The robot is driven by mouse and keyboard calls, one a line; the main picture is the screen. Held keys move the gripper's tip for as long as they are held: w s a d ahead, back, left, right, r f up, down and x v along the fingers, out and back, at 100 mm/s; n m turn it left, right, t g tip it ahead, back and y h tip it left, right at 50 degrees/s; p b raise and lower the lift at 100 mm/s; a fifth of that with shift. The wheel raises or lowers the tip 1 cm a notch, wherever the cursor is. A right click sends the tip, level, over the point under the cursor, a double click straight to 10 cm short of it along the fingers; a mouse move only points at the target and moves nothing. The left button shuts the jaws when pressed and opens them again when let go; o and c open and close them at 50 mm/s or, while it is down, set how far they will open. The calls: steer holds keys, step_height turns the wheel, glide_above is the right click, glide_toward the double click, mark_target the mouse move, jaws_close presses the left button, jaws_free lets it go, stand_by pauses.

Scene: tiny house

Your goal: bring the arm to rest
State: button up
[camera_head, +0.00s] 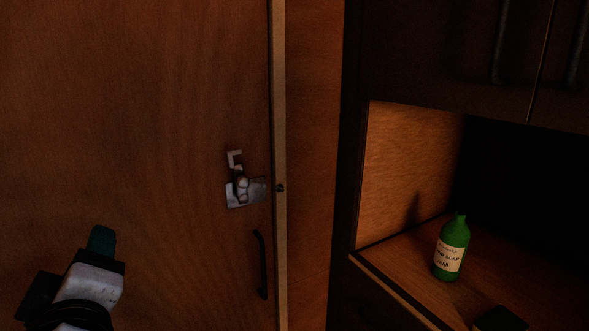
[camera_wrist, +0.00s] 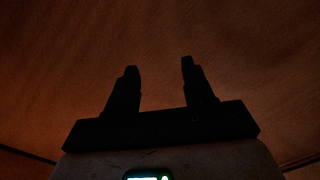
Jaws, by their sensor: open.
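My gripper (camera_wrist: 158,78) is open in the wrist view, its two dark fingers apart with nothing between them. Behind the fingers is only a plain dark brown surface. In the head view part of my arm shows at the lower left, in front of a wooden door (camera_head: 130,120). The fingers cannot be made out clearly there.
The door has a metal latch (camera_head: 243,192) and a dark handle (camera_head: 260,265). To the right, a green soap bottle (camera_head: 452,250) stands upright on a wooden counter (camera_head: 400,265) under dark cabinets (camera_head: 450,55). A dark object lies at the counter's lower edge.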

steer(key=w+d+f+m+g+h, duration=0.2)
steer(key=w+d+f+m+h, duration=0.15)
steer(key=d+f, duration=0.7)
steer(key=w+d+f+m+g+h, duration=0.1)
steer(key=w+d+f+m+h, duration=0.25)
steer(key=d+f, duration=0.75)
steer(key=s+d+f+m+g+h, duration=0.1)
steer(key=s+d+f+m+g, duration=0.1)
steer(key=s+d+f, duration=0.5)
steer(key=s+d+f+m+g+h, duration=0.1)
steer(key=d+f+m+g, duration=0.15)
steer(key=d+f, duration=0.6)
steer(key=s+d+f+m+g, duration=0.3)
steer(key=s+d, duration=0.6)
steer(key=s, duration=0.2)
steer(key=s+d+f+m+g+h, duration=0.1)
steer(key=s+d+f+m+g, duration=0.2)
steer(key=s+d, duration=0.7)
steer(key=shift+s+f, duration=0.25)
steer(key=shift+s, duration=0.25)
